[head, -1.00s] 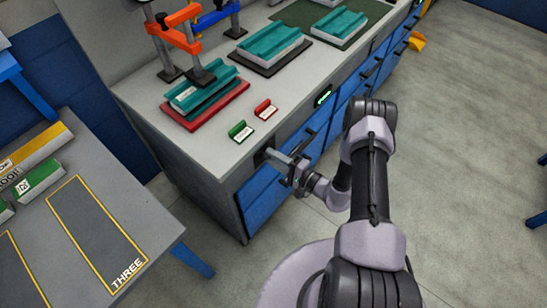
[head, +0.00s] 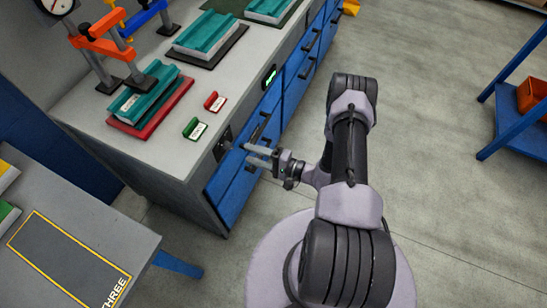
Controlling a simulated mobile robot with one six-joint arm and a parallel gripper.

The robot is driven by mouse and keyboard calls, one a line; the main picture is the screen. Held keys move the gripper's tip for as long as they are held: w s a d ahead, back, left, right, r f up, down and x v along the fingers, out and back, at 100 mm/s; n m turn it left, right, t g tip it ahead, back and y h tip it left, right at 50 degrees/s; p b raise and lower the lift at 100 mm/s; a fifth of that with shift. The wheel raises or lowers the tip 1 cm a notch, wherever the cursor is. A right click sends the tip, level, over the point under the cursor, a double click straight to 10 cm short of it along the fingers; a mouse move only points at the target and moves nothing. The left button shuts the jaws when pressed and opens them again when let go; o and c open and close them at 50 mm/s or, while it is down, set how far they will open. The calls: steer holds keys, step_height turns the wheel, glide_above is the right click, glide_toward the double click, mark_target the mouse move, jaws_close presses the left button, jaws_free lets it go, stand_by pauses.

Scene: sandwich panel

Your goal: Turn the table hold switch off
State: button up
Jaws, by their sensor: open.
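A small dark switch plate (head: 222,143) is set in the grey front of the bench, near its left corner. It is too small to tell which way its switch is set, and I cannot read a label on it. My gripper (head: 248,154) is in front of the bench, to the right of the plate and apart from it in the picture. Its two pale fingers are spread with nothing between them.
The grey bench (head: 155,138) has blue drawers (head: 232,195) with dark handles and a lit green display (head: 270,76). Green (head: 195,129) and red (head: 215,101) labelled blocks lie on top, beside a clamped teal panel (head: 146,97). A grey table (head: 110,240) stands at left.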

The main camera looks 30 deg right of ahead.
steer(key=p+v, duration=0.1)
steer(key=v, duration=0.8)
steer(key=shift+s+d, duration=0.25)
steer(key=shift+s, duration=0.05)
steer(key=a+r+n+g+b, duration=0.1)
steer(key=a+r+n+g, duration=0.4)
steer(key=r, duration=0.7)
steer(key=a+r+n+g, duration=0.3)
steer(key=a+r+g, duration=0.2)
steer(key=r+g, duration=0.45)
steer(key=s+a+r+t+h, duration=0.2)
steer(key=s+r+t+h, duration=0.1)
steer(key=r, duration=0.5)
steer(key=s+a+r+t+h+b, duration=0.1)
steer(key=s+a+r+t+h, duration=0.1)
steer(key=s+r+h, duration=0.3)
steer(key=s+r+t, duration=0.1)
steer(key=s+r, duration=0.1)
steer(key=s, duration=0.1)
steer(key=shift+s+a+r+b, duration=0.15)
steer(key=shift+a+r+b, duration=0.15)
steer(key=shift+r, duration=0.1)
